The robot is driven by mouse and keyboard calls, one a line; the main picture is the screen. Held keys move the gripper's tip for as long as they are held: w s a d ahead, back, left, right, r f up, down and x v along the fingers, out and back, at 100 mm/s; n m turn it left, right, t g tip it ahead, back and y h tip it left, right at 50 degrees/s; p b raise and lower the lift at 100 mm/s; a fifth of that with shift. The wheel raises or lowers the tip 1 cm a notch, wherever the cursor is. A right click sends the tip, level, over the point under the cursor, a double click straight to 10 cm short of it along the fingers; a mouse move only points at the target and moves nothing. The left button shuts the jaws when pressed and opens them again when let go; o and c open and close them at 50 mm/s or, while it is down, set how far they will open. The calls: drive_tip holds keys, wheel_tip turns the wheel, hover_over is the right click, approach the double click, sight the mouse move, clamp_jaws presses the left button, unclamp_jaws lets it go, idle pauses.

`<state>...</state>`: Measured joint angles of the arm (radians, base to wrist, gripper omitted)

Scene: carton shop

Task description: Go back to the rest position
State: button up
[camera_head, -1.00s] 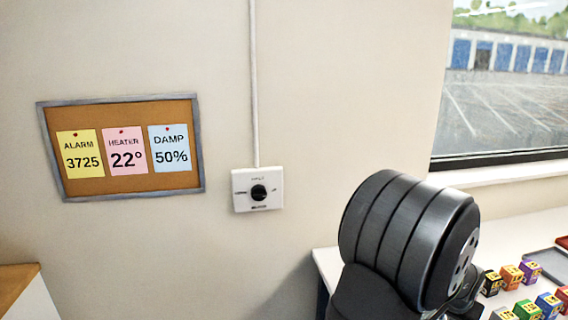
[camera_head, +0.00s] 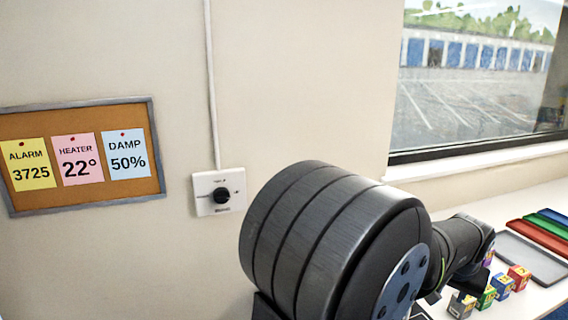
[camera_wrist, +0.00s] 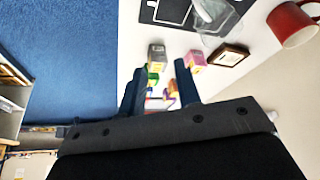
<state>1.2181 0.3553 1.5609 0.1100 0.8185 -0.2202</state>
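My gripper (camera_wrist: 162,92) shows in the wrist view with its two dark fingers apart. I see nothing held between them; small boxes show beyond the gap. In the head view my arm fills the lower middle and reaches right over the white table (camera_head: 535,192); the fingertips cannot be made out there. Small coloured boxes stand on the table, among them a grey one (camera_head: 461,305), a blue one (camera_head: 503,286) and a red one (camera_head: 519,277). In the wrist view a grey box (camera_wrist: 157,52) and a pink box (camera_wrist: 194,61) lie just past the fingertips.
A grey tray (camera_head: 530,258) and red, green and blue flat trays lie at the table's right. The wrist view shows a red mug (camera_wrist: 291,26), a wooden-framed item (camera_wrist: 229,55) and a clear object (camera_wrist: 212,16). A pinboard (camera_head: 85,196) and dial switch (camera_head: 219,192) are on the wall.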

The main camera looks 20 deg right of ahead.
drive_tip(key=w+d+m, duration=0.1)
drive_tip(key=w, duration=1.3)
drive_tip(key=shift+w+d+r+m, duration=0.15)
drive_tip(key=shift+d+r+m, duration=0.15)
drive_tip(key=shift+r, duration=0.1)
